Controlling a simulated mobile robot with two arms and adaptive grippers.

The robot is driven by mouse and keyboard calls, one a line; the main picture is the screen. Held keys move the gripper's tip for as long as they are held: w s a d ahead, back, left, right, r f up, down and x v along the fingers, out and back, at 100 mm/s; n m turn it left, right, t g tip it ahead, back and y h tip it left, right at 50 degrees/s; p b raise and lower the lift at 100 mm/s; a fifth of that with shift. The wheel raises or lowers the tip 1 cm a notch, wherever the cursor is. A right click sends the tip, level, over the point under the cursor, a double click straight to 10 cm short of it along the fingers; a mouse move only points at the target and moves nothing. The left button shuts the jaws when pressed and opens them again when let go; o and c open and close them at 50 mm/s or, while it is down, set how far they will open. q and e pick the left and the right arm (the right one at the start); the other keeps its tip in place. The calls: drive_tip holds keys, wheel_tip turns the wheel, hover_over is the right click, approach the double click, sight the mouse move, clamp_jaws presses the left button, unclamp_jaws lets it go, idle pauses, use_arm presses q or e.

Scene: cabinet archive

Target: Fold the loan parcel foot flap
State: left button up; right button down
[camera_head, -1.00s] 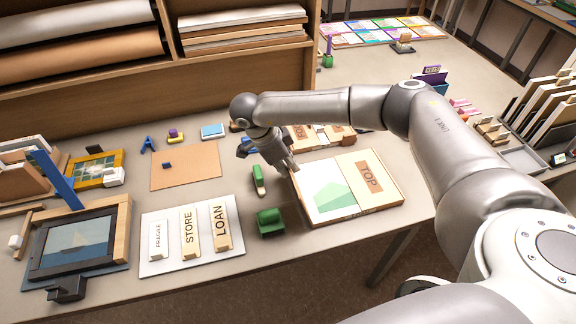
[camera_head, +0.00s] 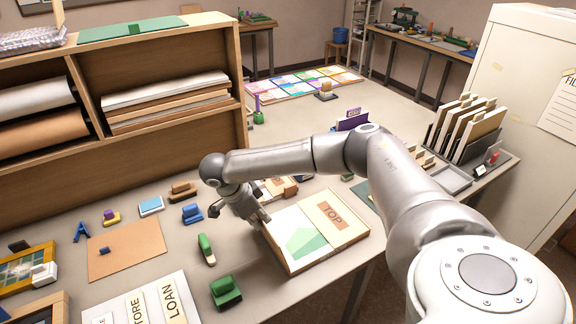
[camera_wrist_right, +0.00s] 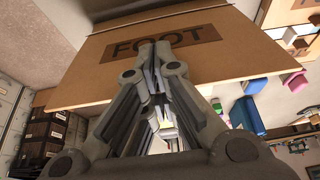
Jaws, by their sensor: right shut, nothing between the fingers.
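The open parcel (camera_head: 330,256) lies on the table, with a white and green sheet (camera_head: 303,240) showing inside. Its tan flap marked TOP (camera_head: 348,229) lies flat over the right part. My right gripper (camera_head: 263,217) is shut at the parcel's left edge, near the upper left corner. In the right wrist view the brown foot flap (camera_wrist_right: 108,72), marked FOOT, fills the upper middle. The shut fingertips (camera_wrist_right: 157,46) overlap the label; whether they touch the flap I cannot tell. I cannot make out the foot flap in the head view. My left gripper is out of view.
A green stamp-like block (camera_head: 225,292) and a small green-topped block (camera_head: 206,249) stand left of the parcel. Wooden blocks (camera_head: 283,187) lie behind it. A shelf unit (camera_head: 190,140) stands at the back left; file holders (camera_head: 470,130) stand at the right.

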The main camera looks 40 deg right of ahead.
drive_tip(key=shift+s+d+f, duration=0.1)
drive_tip(key=shift+s+d, duration=0.05)
drive_tip(key=shift+d, duration=0.05)
wheel_tip(320, 180, up, 6)
drive_tip(key=p, duration=0.3)
drive_tip(key=shift+f+p, duration=0.2)
drive_tip(key=shift+p, duration=0.15)
drive_tip(key=shift+r, duration=1.15)
